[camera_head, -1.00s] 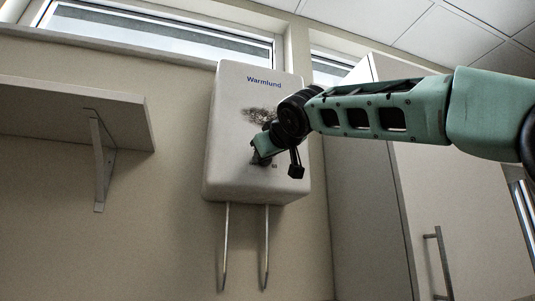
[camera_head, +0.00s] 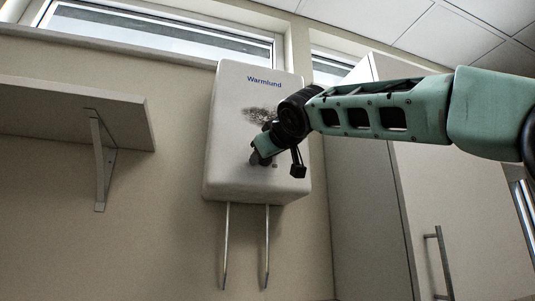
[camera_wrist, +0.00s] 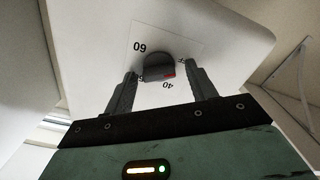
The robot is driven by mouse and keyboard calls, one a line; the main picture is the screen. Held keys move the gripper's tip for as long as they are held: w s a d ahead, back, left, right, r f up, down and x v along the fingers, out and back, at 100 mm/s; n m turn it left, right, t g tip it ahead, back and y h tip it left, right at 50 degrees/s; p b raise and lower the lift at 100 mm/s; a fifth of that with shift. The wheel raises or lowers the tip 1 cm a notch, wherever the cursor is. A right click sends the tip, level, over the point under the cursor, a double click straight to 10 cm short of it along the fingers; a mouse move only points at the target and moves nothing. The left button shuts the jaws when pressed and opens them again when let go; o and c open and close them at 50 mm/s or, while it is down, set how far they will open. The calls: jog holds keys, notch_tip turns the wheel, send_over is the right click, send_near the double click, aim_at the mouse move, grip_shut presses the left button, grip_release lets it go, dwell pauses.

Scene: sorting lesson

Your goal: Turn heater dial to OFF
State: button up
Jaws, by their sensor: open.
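The white wall heater (camera_head: 228,150) carries the name "Warmlund" and a dark soot-like smudge. In the head view my gripper (camera_head: 259,156) is at the heater's lower front and hides most of the dial.
Two pipes (camera_head: 226,245) run down from the heater. A bracketed shelf (camera_head: 65,115) is on the left wall, and a tall cabinet (camera_head: 455,220) with a bar handle stands at right. A window (camera_head: 160,35) is above.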

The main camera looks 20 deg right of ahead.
jog(key=s+b, duration=0.6)
jog(key=s, duration=1.1)
jog(key=shift+s+b, duration=0.2)
jog(key=shift+b, duration=0.1)
jog(key=w+a+f+n+g+y, duration=0.1)
jog(key=a+f+g, duration=0.25)
jog(key=f, duration=0.85)
jog(key=w+a+f+n+g+y, duration=0.15)
jog(key=a+f, duration=0.25)
jog(key=f, duration=0.8)
jog(key=w+a+f+g, duration=0.1)
jog(key=a+f+g, duration=0.3)
jog(key=f, duration=0.7)
jog(key=s+f+g, duration=0.2)
jog(key=s+f, duration=0.1)
jog(key=f, duration=0.6)
jog(key=s+f+g, duration=0.2)
jog(key=s+f, duration=0.2)
jog(key=f, duration=0.4)
jog(key=s+d+f+g+h, duration=0.1)
jog(key=s+d+f+g, duration=0.1)
jog(key=s+f, duration=0.5)
jog(key=s+d+f+g+h, duration=0.1)
jog(key=s+d+f+g, duration=0.2)
jog(key=s+f, duration=0.4)
notch_tip(320, 180, down, 3)
jog(key=shift+s+d+r+m+b, duration=0.1)
jog(key=shift+s+d+m+b, duration=0.2)
jog(key=shift+m+b, duration=0.15)
